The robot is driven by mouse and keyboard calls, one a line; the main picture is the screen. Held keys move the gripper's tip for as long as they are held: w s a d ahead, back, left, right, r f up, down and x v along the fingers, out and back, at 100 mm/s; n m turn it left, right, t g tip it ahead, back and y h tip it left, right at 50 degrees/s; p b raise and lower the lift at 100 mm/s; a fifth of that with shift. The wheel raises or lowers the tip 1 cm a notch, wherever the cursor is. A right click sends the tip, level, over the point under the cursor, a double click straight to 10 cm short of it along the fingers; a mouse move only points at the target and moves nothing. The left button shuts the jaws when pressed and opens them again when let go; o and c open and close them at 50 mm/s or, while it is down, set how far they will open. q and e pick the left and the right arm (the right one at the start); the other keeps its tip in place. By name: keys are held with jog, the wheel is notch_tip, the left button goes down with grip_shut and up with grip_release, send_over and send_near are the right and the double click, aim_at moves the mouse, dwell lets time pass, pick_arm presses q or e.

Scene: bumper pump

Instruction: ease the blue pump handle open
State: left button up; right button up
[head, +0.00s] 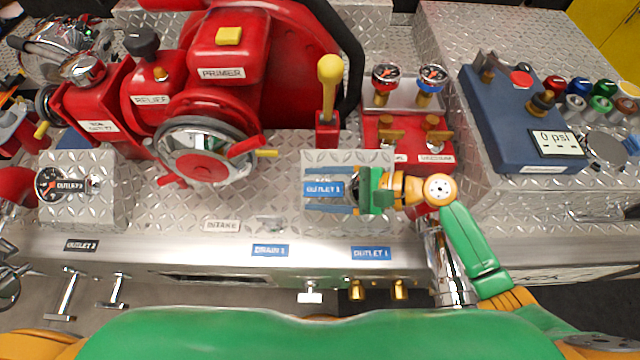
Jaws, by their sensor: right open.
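The blue piece labelled OUTLET 1 (321,189) shows on the face of a raised diamond-plate box, right of the middle of the head view. It looks like the blue pump handle. My right gripper (312,190) comes in from the right with its fingers pointing left. It is open, with one finger above and one below the blue piece in the picture. I cannot tell whether the fingers touch it or are at its depth. The gripper's body hides what lies to the right of the blue piece. My left gripper is not in view.
A matching box (75,215) on the left carries a gauge (48,184). A yellow-knobbed lever (329,90) stands behind the right gripper. A red pump wheel (205,162) is left of it. A blue panel (510,115) stands at the right.

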grip_shut()
dwell(1.4)
